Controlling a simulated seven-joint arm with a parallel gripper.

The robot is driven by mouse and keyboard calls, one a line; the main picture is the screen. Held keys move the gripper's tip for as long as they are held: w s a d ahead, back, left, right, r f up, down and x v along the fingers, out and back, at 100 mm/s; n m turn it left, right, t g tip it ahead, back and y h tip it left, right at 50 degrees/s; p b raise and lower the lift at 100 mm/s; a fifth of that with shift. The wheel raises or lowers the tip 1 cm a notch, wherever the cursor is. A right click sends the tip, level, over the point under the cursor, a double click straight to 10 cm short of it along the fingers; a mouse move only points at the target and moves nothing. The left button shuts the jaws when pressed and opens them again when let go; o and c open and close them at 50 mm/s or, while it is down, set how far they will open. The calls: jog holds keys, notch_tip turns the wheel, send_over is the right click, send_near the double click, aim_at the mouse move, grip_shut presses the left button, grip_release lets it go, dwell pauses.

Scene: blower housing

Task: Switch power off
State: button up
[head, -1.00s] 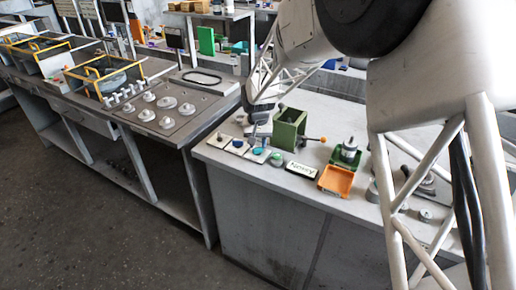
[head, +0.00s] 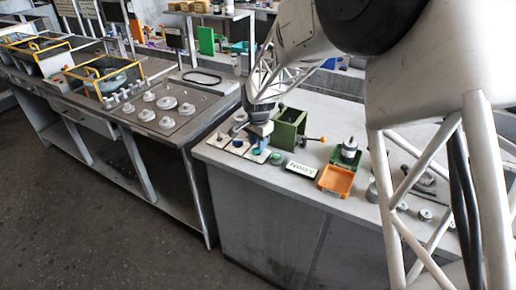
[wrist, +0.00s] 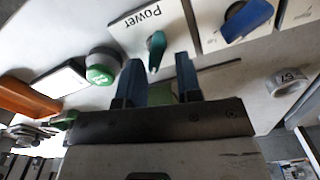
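The power switch is a teal rotary knob (wrist: 156,48) on a white plate marked "Power" (wrist: 128,34) in the wrist view. In the head view its plate (head: 256,156) lies near the left front of the table, with the knob partly hidden by my gripper. My gripper (wrist: 158,62) is open, with one dark blue finger toward each side of the knob. The knob's near end shows between the fingertips; I cannot tell whether they touch it. In the head view my gripper (head: 261,143) points down over the plate.
A blue knob (wrist: 247,20) on its own plate is beside the power plate, and a green button (wrist: 101,73) is on the other side. A green box-shaped fixture (head: 289,128) stands close behind my gripper. An orange tray (head: 336,181) lies to the right.

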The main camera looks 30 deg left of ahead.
jog(key=f+m, duration=0.2)
jog(key=m, duration=0.1)
jog(key=shift+s+d+f, duration=0.1)
jog(key=shift+s+d, duration=0.1)
jog(key=shift+s, duration=0.2)
jog(key=shift+r+m, duration=0.2)
jog(key=shift+m, duration=0.1)
jog(key=shift+w+m, duration=0.15)
jog(key=shift+m, duration=0.25)
jog(key=shift+a+f, duration=0.1)
jog(key=shift+f, duration=0.25)
grip_shut()
